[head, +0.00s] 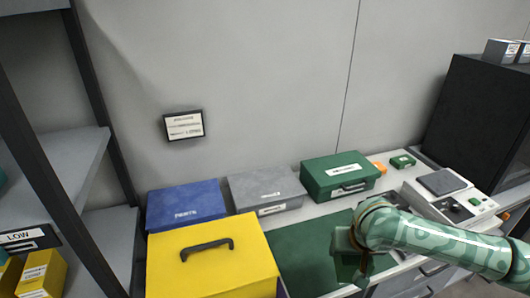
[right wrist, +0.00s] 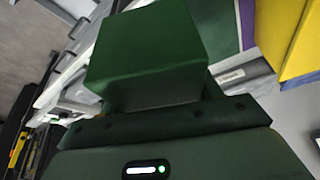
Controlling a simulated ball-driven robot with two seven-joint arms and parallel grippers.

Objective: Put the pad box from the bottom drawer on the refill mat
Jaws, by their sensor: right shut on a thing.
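My right gripper (head: 349,243) comes in from the right and points down over the front edge of the bench. It is shut on a plain dark green box, which I take to be the pad box (head: 347,270). In the right wrist view the box (right wrist: 146,52) fills the space in front of the gripper (right wrist: 160,105) and hides its fingertips. A dark green mat (head: 295,252) lies on the bench just left of the gripper and also shows in the right wrist view (right wrist: 214,25). The box is at the mat's right side; I cannot tell its height. My left gripper is not in view.
A yellow case (head: 210,265) with a black handle stands left of the mat. Blue (head: 186,207), grey (head: 265,187) and green (head: 340,176) cases line the back. A white machine (head: 450,200) stands at the right. Drawer fronts (head: 405,284) show below the bench edge.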

